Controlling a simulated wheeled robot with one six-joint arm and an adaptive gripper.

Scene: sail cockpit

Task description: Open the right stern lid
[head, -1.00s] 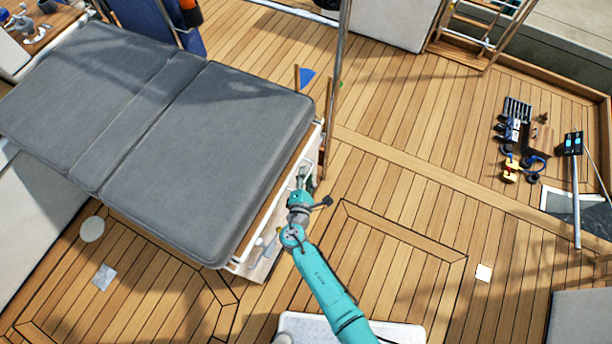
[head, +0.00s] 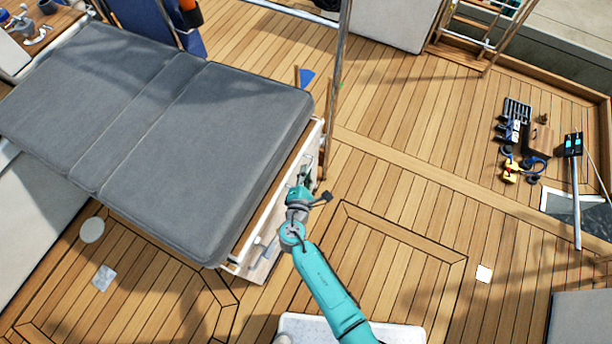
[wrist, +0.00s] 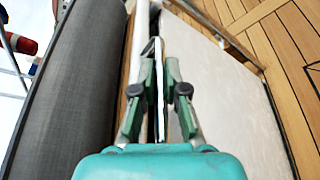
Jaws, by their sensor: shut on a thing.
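My gripper (head: 305,172) is at the right end of the grey-cushioned bench, by its pale side. In the wrist view, its two green fingers (wrist: 158,68) are closed around a thin white upright edge or bar. A cream panel (wrist: 225,95), which looks like the stern lid, stands directly to the right of the fingers. A dark narrow gap shows between the panel and the wood trim on the left. The fingers hide part of the gripped piece, so I cannot tell whether it is the lid's edge or a handle.
The grey cushion (head: 215,125) lies close left of my gripper. A metal pole (head: 337,75) rises just beyond it. Teak deck (head: 400,195) to the right is clear, with small gear (head: 522,150) farther right.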

